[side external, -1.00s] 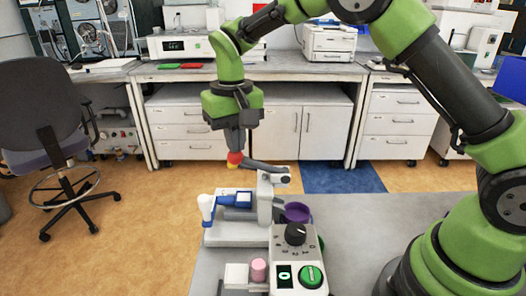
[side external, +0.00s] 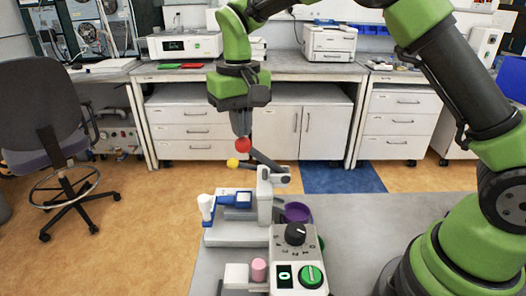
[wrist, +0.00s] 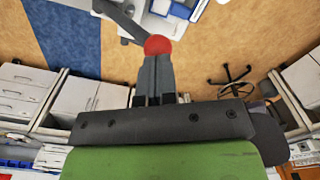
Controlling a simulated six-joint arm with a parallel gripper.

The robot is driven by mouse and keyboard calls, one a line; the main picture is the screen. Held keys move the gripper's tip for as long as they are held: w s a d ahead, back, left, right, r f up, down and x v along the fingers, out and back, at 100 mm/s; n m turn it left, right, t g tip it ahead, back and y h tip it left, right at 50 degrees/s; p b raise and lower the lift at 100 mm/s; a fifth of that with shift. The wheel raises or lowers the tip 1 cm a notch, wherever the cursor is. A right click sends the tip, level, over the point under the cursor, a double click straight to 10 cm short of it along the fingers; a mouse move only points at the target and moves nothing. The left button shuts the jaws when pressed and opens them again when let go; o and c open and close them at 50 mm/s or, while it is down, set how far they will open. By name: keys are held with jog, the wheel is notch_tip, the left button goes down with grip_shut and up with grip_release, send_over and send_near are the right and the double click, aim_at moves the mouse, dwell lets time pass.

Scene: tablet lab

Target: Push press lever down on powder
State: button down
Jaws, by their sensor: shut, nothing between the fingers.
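The white press (side external: 264,192) stands on the grey table with a dark lever (side external: 267,160) sloping up to the left. A red ball (side external: 242,146) is at the lever's raised end, and a yellow ball (side external: 232,163) sits lower left. My gripper (side external: 241,134) is shut and points down with its tips at the red ball. I cannot make out the powder.
A blue-and-white part (side external: 236,199) sits at the press's left. A purple dish (side external: 297,212) is right of the press. A control box (side external: 308,258) with a black knob and green button and a pink cylinder (side external: 259,270) are in front.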

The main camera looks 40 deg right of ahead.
jog(key=shift+r, duration=2.55)
jog(key=s+d+r+t, duration=0.2)
jog(key=s+r, duration=0.4)
jog(key=s+d+f+m+t+y, duration=0.1)
jog(key=s+t, duration=0.4)
jog(key=s, duration=1.2)
jog(key=shift+d+f+y, duration=0.2)
jog(key=shift+y, duration=0.3)
